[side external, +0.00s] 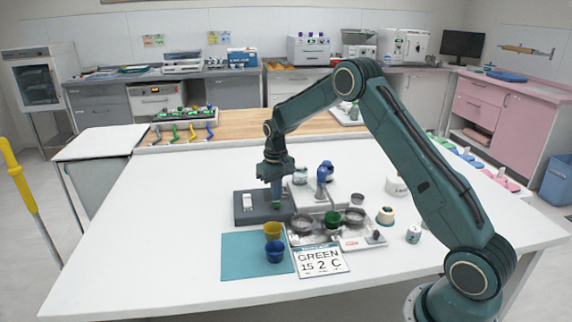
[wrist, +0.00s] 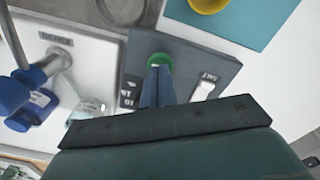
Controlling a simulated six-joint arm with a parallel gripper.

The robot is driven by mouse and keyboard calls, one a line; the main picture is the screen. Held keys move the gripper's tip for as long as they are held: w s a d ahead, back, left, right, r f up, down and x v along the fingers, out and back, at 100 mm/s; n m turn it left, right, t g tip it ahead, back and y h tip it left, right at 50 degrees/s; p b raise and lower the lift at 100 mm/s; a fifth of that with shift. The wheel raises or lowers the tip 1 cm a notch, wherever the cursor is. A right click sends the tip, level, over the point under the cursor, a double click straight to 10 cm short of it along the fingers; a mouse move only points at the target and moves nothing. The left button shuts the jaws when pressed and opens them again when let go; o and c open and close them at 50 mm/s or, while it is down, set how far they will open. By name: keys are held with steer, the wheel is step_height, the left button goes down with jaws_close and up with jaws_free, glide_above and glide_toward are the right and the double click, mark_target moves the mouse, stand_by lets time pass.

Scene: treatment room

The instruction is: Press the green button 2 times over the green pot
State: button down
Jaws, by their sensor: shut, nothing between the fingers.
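My gripper (side external: 277,204) points straight down, its fingers shut with nothing between them. Its tips are at the green button (wrist: 160,60) on a dark grey box (side external: 243,214). In the wrist view the shut fingers (wrist: 158,72) cover part of the button; I cannot tell whether they touch it or press it down. A small green pot (side external: 332,217) stands below the blue-topped dispenser (side external: 324,175), between metal bowls on the steel tray. The dispenser's blue parts (wrist: 33,92) show at the left of the wrist view.
A white switch (wrist: 205,87) sits on the box beside the button. A yellow pot (side external: 273,230) and a blue pot (side external: 275,252) stand on a teal mat (side external: 240,262). A card reading "GREEN 15 2 C" (side external: 321,260) lies at the front. The left of the table is clear.

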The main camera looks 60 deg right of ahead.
steer(key=shift+f, duration=1.1)
steer(key=shift+r, duration=1.5)
steer(key=shift+f, duration=1.4)
steer(key=shift+r, duration=1.4)
steer(key=shift+r, duration=3)
